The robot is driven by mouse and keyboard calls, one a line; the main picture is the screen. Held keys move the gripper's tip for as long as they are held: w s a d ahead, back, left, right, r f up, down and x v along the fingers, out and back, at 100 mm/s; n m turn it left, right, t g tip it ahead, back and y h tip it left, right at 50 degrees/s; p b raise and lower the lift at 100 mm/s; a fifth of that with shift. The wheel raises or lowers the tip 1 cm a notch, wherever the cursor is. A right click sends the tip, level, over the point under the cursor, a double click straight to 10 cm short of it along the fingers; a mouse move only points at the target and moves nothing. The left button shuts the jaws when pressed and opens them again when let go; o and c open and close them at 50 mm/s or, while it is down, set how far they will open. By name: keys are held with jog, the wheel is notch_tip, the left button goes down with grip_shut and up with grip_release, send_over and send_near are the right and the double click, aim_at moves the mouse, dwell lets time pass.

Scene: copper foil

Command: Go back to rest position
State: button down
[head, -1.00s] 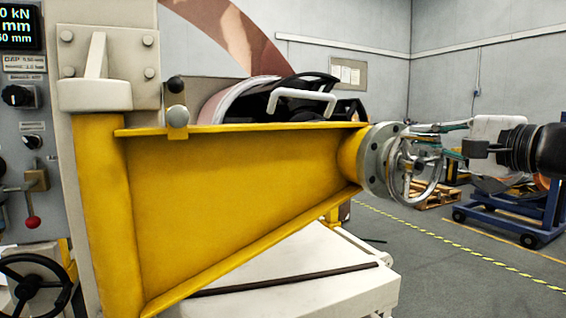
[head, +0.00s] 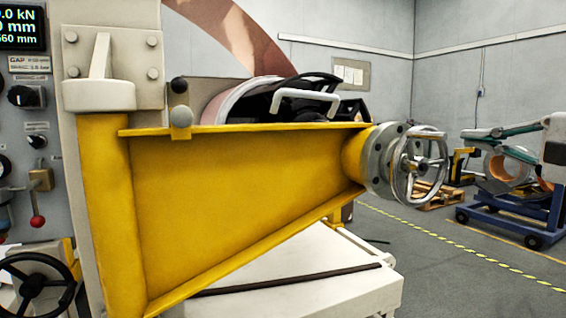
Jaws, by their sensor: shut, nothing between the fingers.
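My gripper (head: 482,138) is at the right edge of the head view, with its fingers pointing left. It is shut and empty. Its white body (head: 556,140) is cut off by the picture edge. The silver handwheel (head: 420,166) is on a grey flange at the narrow end of a yellow bracket arm (head: 240,190). In the picture a gap lies between the handwheel and my fingertips. The handwheel is fully in view, and nothing grips it.
A grey control panel with a display (head: 20,28), red-knobbed lever (head: 38,221) and black handwheel (head: 35,285) stands at left. A blue wheeled cart (head: 510,220) with copper-coloured coils is behind my gripper. A wooden pallet (head: 430,196) and open grey floor lie at right.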

jog(key=shift+s+d+f, duration=0.1)
jog(key=shift+s+d, duration=0.05)
jog(key=shift+s, duration=0.25)
jog(key=s+a+f+n+g+y, duration=0.1)
jog(key=s+a+f+n+g, duration=0.4)
jog(key=a+f, duration=0.4)
jog(key=s+a+f+n+g+y, duration=0.1)
jog(key=s+a+f+n+g, duration=0.3)
jog(key=s+a+f+g, duration=0.55)
jog(key=s+d+f+n+g+h+p, duration=0.15)
jog(key=s+d+f+n+h, duration=0.3)
jog(key=s+f+h, duration=0.5)
notch_tip(320, 180, up, 41)
jog(key=t+y+p, duration=0.1)
jog(key=t+p, duration=0.2)
jog(key=p, duration=3.5)
jog(key=shift+s+a, duration=0.3)
jog(key=shift+s, duration=0.15)
